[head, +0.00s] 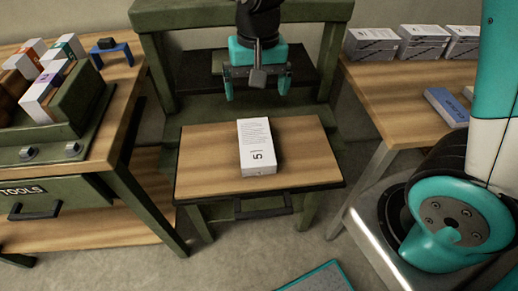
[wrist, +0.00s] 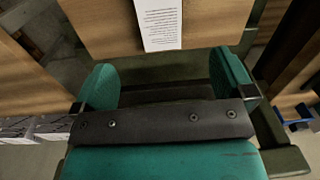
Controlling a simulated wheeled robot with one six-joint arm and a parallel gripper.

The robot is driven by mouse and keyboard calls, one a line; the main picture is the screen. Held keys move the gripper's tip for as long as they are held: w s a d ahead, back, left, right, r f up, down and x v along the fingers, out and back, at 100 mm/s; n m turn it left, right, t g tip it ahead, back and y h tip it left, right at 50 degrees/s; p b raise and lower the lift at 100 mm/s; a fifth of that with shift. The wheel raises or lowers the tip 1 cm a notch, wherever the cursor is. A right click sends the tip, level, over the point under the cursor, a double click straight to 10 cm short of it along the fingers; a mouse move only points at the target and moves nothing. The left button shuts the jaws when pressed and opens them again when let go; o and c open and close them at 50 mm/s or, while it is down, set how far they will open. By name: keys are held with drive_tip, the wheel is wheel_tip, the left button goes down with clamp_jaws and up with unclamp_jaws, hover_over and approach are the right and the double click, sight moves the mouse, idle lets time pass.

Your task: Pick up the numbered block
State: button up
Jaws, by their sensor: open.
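A white block (head: 258,148) with small printed text and a "5" on its near end lies on the small wooden table (head: 205,165) in the middle of the head view. Its printed top (wrist: 160,22) shows at the top of the wrist view, where its numbered end is out of frame. My gripper (head: 257,92) is teal and black, open and empty. It hangs beyond the block's far end, apart from it. In the wrist view the two teal fingers (wrist: 165,85) are spread wide with nothing between them.
A green-framed workbench (head: 120,165) at left holds several boxes in a green rack. At right, a wooden table (head: 385,95) carries several grey-and-white boxes (head: 422,42) and a blue box (head: 446,107). A dark shelf (head: 200,75) stands behind the small table. The wood around the block is clear.

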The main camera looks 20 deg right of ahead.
hover_over(255, 141)
drive_tip(key=shift+m, duration=0.4)
drive_tip(key=f, duration=1.2)
drive_tip(key=shift+s+d+f, duration=0.15)
drive_tip(key=shift+s+f, duration=0.1)
drive_tip(key=shift+f, duration=0.1)
drive_tip(key=shift+w+f+p, duration=0.15)
drive_tip(key=shift+f+p, duration=0.05)
drive_tip(key=shift+f, duration=1.35)
drive_tip(key=shift+w+f+p, duration=0.15)
drive_tip(key=shift+f, duration=1.35)
drive_tip(key=c, duration=0.8)
